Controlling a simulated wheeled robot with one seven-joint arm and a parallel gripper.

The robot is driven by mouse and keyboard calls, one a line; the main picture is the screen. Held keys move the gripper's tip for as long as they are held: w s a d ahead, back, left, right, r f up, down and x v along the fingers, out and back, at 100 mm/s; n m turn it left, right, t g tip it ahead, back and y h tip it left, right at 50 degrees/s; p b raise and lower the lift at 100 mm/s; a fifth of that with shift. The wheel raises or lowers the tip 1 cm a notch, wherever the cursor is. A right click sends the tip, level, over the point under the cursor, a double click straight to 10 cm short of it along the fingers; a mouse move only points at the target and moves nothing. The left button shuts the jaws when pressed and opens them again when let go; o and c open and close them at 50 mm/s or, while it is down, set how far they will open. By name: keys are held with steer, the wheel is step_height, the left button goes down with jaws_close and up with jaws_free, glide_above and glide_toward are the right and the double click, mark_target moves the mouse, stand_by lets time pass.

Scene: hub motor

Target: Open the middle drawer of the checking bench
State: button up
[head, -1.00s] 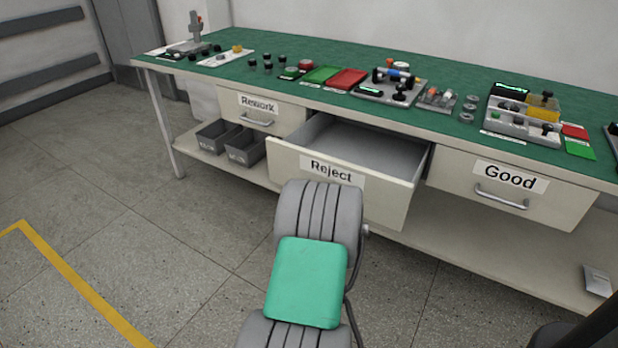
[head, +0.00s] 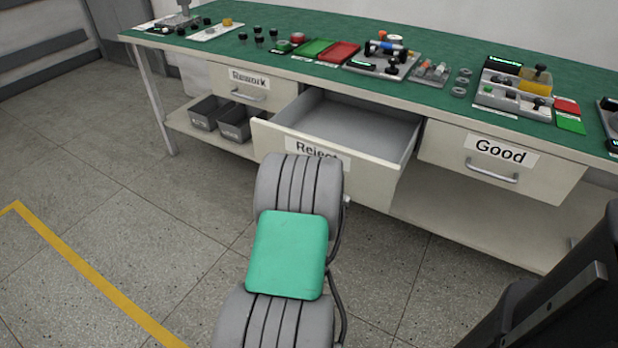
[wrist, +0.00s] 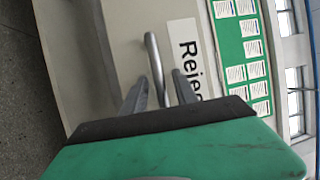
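The middle drawer (head: 372,186), labelled "Reject", is pulled well out of the checking bench (head: 300,86), its grey inside showing and looking empty. In the head view my arm covers its handle and part of its label. In the wrist view the metal bar handle (wrist: 153,55) stands out from the drawer front (wrist: 120,22) beside the label. My gripper (wrist: 162,84) is at the handle, with one finger on each side of the bar. Gaps seem to show between bar and fingers, so it looks open around the handle. In the head view the gripper is hidden.
The "Rework" drawer (head: 234,94) at left and the "Good" drawer (head: 450,150) at right are closed. Grey bins (head: 237,126) stand on the lower shelf. Parts and trays lie on the green top. The floor in front, with a yellow line (head: 85,270), is clear.

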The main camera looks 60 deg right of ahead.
steer(key=v, duration=0.8)
